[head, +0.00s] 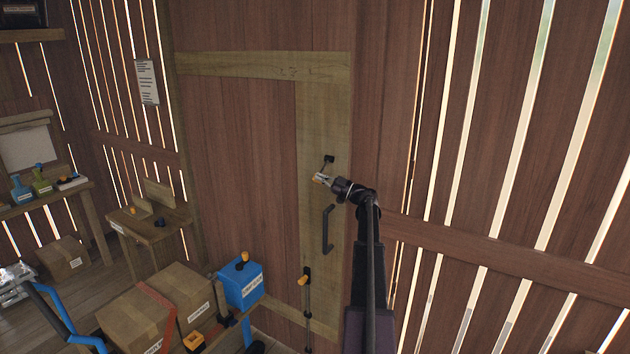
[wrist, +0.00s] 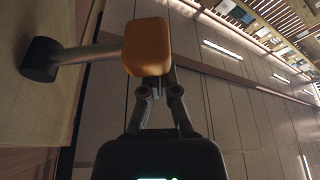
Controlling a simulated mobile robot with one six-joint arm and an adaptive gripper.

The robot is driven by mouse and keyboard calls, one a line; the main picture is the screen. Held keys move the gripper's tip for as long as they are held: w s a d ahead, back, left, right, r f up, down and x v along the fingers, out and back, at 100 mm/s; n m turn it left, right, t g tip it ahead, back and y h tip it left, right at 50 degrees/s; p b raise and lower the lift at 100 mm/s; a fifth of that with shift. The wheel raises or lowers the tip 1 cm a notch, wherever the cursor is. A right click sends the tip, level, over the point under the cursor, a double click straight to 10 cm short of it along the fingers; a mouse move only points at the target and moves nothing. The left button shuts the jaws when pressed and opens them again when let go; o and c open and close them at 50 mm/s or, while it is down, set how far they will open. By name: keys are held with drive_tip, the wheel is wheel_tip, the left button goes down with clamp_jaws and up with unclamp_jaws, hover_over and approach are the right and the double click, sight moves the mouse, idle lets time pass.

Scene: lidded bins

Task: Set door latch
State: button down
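The wooden door (head: 240,150) is closed in its frame in the head view. Its latch has a dark pivot (head: 329,159) high on the door's right side, also visible in the wrist view (wrist: 40,60). A metal bar runs from the pivot to an orange knob (wrist: 146,46), which looks small in the head view (head: 318,177). My gripper (head: 323,180) is at this knob. In the wrist view, the knob covers my fingertips, so I cannot tell whether they grip it.
A dark pull handle (head: 328,229) is just below my gripper. A lower bolt with an orange knob (head: 304,281) is further down. Cardboard boxes (head: 135,318) and a blue box (head: 240,286) stand at the lower left. The slatted wall (head: 520,180) is on the right.

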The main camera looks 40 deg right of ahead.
drive_tip(key=shift+s+d, duration=0.15)
drive_tip(key=shift+d, duration=0.1)
idle(0.3)
wheel_tip(320, 180, up, 3)
drive_tip(key=a+p, duration=0.3)
drive_tip(key=p, duration=0.1)
drive_tip(key=b+v, duration=0.3)
drive_tip(key=v, duration=0.7)
drive_tip(key=shift+s+d+r, duration=0.25)
drive_tip(key=shift+s+d, duration=0.05)
drive_tip(key=shift+d, duration=0.1)
drive_tip(key=shift+a, duration=0.1)
